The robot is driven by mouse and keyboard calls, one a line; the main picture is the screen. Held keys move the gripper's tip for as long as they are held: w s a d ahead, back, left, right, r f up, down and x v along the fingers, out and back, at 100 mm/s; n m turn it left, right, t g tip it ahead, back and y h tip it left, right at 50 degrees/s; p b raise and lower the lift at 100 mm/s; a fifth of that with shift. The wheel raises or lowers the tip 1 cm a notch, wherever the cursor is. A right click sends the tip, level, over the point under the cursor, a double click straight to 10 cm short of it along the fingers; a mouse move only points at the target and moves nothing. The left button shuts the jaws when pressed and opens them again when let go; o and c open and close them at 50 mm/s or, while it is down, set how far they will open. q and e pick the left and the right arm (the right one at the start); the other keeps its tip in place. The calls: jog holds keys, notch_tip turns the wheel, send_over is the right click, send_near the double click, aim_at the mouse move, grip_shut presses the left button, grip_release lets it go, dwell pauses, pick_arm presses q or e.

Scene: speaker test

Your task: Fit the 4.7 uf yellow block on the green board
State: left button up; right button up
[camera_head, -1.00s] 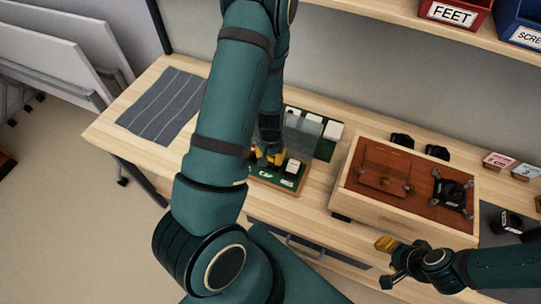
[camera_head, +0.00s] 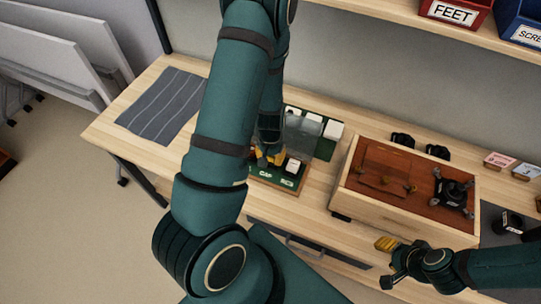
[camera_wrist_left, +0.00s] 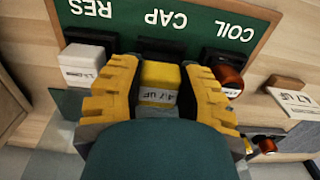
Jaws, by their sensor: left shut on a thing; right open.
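The yellow block (camera_wrist_left: 160,80), marked 4.7 UF, is between the fingers of my left gripper (camera_wrist_left: 159,70), which is shut on it. In the left wrist view it is at the CAP place of the green board (camera_wrist_left: 125,14), just in front of that dark slot. I cannot tell whether it touches the board. In the head view my left gripper (camera_head: 267,155) is over the board (camera_head: 263,172), partly hidden by my arm. My right gripper (camera_head: 386,263) is open and empty at the table's front edge.
A white block (camera_wrist_left: 84,65) and a copper coil (camera_wrist_left: 229,78) flank the left fingers closely. A 4.7UF card (camera_wrist_left: 296,104) lies to the right. A wooden box (camera_head: 385,210) stands right of the board; a grey striped mat (camera_head: 163,105) lies left.

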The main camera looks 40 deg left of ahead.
pick_arm(q)
jog(key=shift+f+b, duration=0.65)
jog(key=shift+f, duration=0.15)
pick_arm(e)
jog(key=shift+f, duration=0.75)
dwell(0.6)
pick_arm(q)
jog(key=o, duration=1)
jog(key=shift+o, duration=0.2)
notch_tip(320, 180, up, 10)
jog(key=shift+r, duration=1.05)
pick_arm(e)
jog(key=shift+f, duration=0.15)
